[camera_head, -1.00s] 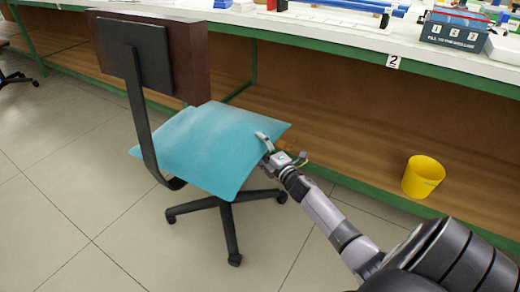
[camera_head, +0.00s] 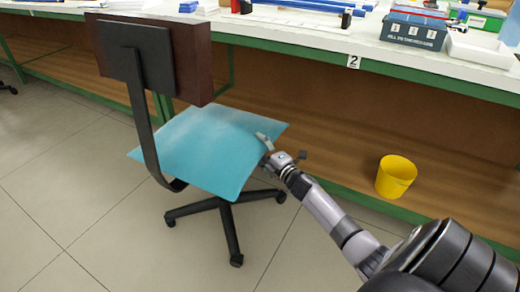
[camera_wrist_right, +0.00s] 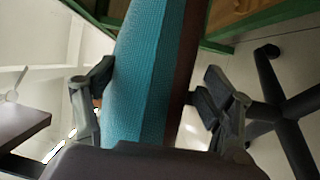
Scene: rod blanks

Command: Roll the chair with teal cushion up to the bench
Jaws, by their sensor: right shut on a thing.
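The chair with the teal cushion (camera_head: 205,150) stands on the tiled floor in front of the bench (camera_head: 330,38). Its dark backrest (camera_head: 188,60) is at the left, and its black wheeled base (camera_head: 228,225) shows below the seat. My right gripper (camera_head: 268,150) is shut on the cushion's right edge. In the right wrist view the teal cushion (camera_wrist_right: 145,80) runs between the two fingers of the right gripper (camera_wrist_right: 150,95). The seat's right part reaches in front of the bench's lower shelf. My left gripper is not in view.
A yellow bucket (camera_head: 395,176) stands on the bench's lower shelf, right of the chair. A dark blue bin (camera_head: 414,30) and blue items lie on the bench top. A "2" label (camera_head: 353,62) marks the bench edge. Floor left of the chair is clear.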

